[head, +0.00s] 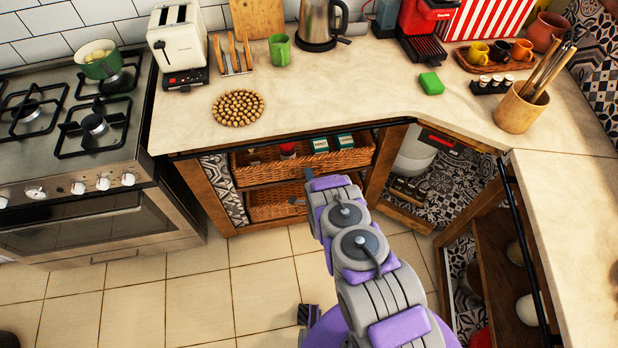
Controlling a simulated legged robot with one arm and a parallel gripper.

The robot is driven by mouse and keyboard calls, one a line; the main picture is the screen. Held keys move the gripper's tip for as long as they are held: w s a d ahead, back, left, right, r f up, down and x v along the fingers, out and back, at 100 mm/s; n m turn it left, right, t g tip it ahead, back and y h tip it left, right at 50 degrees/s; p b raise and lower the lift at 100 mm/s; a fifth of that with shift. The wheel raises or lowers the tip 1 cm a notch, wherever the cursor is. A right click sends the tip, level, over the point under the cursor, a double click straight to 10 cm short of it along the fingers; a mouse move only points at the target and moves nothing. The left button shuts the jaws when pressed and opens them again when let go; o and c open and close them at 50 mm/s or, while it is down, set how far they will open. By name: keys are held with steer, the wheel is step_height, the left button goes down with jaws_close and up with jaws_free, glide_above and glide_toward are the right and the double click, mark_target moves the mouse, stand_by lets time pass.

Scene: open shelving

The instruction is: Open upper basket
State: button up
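The upper basket (250,176) is a wicker drawer in the wooden unit under the counter, at the centre of the head view. It holds small boxes and a red-lidded jar, seen from above. The lower wicker basket (268,213) sits directly below. My purple and grey arm rises from the bottom of the view, and its far end, with my gripper (309,174), is in front of the upper basket's right half. The fingers are too small and hidden to read, and contact with the basket cannot be told.
The counter (330,85) overhangs the baskets. A stove with an oven (75,225) stands at left. An open corner shelf and a right-hand cabinet with a long dark bar (525,255) flank my arm at right. Tiled floor (200,300) is clear at lower left.

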jaws_close()
steer(key=shift+s, duration=0.1)
stand_by(0.4)
